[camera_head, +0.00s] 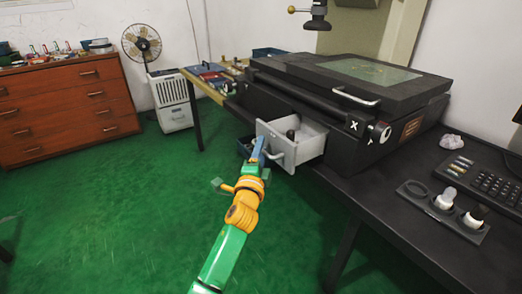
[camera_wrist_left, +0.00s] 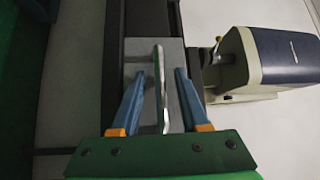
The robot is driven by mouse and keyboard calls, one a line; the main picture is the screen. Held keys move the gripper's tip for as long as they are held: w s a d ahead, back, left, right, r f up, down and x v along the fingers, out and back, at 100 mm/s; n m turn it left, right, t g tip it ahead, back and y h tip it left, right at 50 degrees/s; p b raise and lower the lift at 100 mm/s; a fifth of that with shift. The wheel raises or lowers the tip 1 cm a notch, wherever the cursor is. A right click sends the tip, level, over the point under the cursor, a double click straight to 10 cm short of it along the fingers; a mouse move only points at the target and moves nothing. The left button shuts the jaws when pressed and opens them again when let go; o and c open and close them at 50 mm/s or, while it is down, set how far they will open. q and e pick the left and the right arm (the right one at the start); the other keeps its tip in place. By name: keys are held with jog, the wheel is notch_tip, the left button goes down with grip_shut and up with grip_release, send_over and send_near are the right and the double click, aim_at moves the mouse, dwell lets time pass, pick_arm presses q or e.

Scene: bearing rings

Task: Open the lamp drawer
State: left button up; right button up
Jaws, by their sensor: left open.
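The light grey drawer (camera_head: 308,149) juts out from the front of the black machine (camera_head: 300,92), standing open. A small dark object shows inside it. Its handle (camera_head: 280,158) is on the front panel. In the left wrist view the pale bar of the handle (camera_wrist_left: 161,85) stands between the two blue fingers, with the grey drawer front (camera_wrist_left: 143,63) behind it. My left gripper (camera_head: 262,148) is open around the handle, with a visible gap on both sides of the bar. It also shows in the left wrist view (camera_wrist_left: 160,74). My right gripper is not in view.
A dark desk (camera_head: 375,185) with a keypad (camera_head: 485,183) and a holder with white-topped pieces (camera_head: 444,209) extends right. A beige and dark blue device (camera_wrist_left: 265,62) shows in the wrist view. Green floor (camera_head: 130,215) is clear at left.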

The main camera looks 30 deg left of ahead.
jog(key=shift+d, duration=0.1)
pick_arm(q)
jog(key=v, duration=0.7)
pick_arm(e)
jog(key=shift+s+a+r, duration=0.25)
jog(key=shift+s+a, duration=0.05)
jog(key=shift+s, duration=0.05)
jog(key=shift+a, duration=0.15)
